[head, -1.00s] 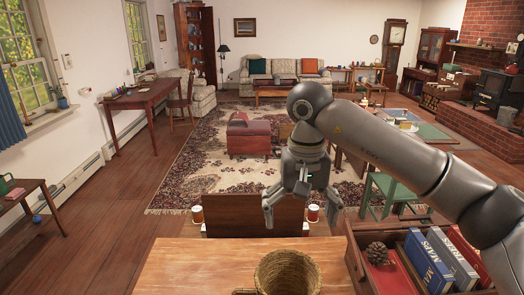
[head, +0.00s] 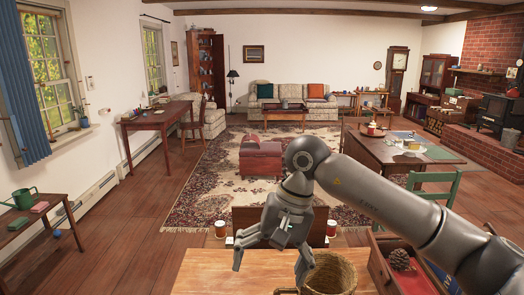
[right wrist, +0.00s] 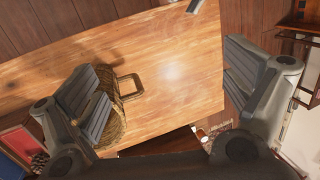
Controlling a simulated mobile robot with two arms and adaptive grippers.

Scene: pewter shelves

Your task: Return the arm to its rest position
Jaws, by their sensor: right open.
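My right arm reaches in from the right in the head view. My right gripper (head: 271,264) hangs with its fingers spread wide and nothing between them, over the near wooden table (head: 215,270). It appears left of a woven basket (head: 332,272), whose lower part is cut off by the picture's bottom edge; one finger overlaps its left rim. In the right wrist view the open fingers (right wrist: 165,85) frame bare tabletop, and the basket (right wrist: 118,122) shows partly behind the left finger. My left gripper is not in view.
A wooden crate (head: 378,262) with a pinecone (head: 399,259) stands right of the basket. A green chair (head: 440,190) is at right. The tabletop left of the gripper is clear.

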